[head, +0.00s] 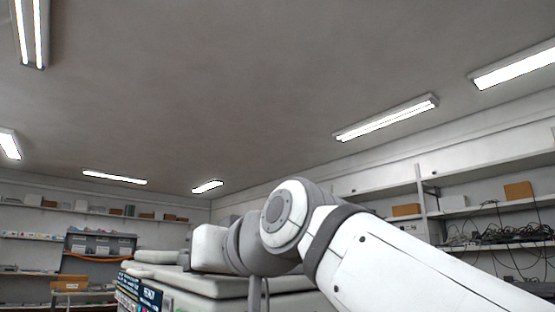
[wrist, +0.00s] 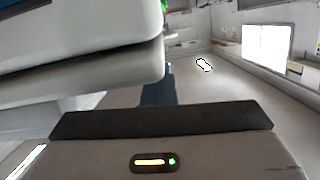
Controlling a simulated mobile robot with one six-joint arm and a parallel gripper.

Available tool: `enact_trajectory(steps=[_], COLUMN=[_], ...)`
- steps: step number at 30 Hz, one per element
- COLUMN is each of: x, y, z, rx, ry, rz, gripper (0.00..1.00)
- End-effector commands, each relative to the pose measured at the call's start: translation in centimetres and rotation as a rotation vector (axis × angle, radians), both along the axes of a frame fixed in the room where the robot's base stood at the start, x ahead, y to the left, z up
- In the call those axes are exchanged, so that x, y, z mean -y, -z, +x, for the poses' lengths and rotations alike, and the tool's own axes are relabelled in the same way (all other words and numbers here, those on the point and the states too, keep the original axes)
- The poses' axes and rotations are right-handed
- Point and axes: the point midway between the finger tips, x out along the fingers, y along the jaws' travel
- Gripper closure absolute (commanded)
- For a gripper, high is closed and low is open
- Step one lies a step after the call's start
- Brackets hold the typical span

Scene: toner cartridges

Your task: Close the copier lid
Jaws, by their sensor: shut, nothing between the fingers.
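The copier (head: 185,300) is a pale machine at the bottom of the head view, partly behind my arm. Its pale lid (head: 215,284) looks low and close to flat there, but I cannot tell whether it is fully down. In the wrist view, a large pale slab with rounded edges (wrist: 110,75), seemingly part of the copier, fills the upper left, with a dark gap along it. My gripper (wrist: 158,85) is shut and empty, close beside this slab; I cannot tell whether they touch. In the head view my gripper's fingers are hidden.
Wall shelves with boxes (head: 407,210) and tangled cables (head: 500,240) line the right. A grey storage rack (head: 100,245) and more shelves stand at the back left. A colourful label panel (head: 138,292) is on the copier's left side.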

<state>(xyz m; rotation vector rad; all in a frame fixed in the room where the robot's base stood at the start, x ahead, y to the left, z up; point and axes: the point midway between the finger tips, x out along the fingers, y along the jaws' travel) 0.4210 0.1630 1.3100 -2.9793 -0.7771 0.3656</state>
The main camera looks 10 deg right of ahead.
Motion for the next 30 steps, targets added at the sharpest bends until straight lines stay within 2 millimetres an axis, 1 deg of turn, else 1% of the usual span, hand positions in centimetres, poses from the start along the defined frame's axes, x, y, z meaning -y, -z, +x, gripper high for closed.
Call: enact_trajectory(steps=[1, 8, 11, 14, 21, 24, 27, 30], x=[-0.1, -0.1, -0.1, -0.1, -0.1, 0.0, 0.0, 0.0], y=[1.6, 1.7, 1.2, -0.2, -5.7, -7.5, -8.9, -9.6], z=[0.4, 0.4, 0.5, 0.4, 0.2, 0.1, 0.0, 0.0], rx=[-0.037, -0.038, -0.037, -0.032, -0.014, -0.009, -0.004, -0.003], ry=[-0.003, -0.001, -0.001, 0.000, 0.001, 0.002, 0.002, 0.003], rz=[-0.018, -0.019, -0.019, -0.016, -0.007, -0.005, -0.003, -0.002], gripper=[1.00, 1.00, 1.00, 1.00, 1.00, 1.00, 1.00, 1.00])
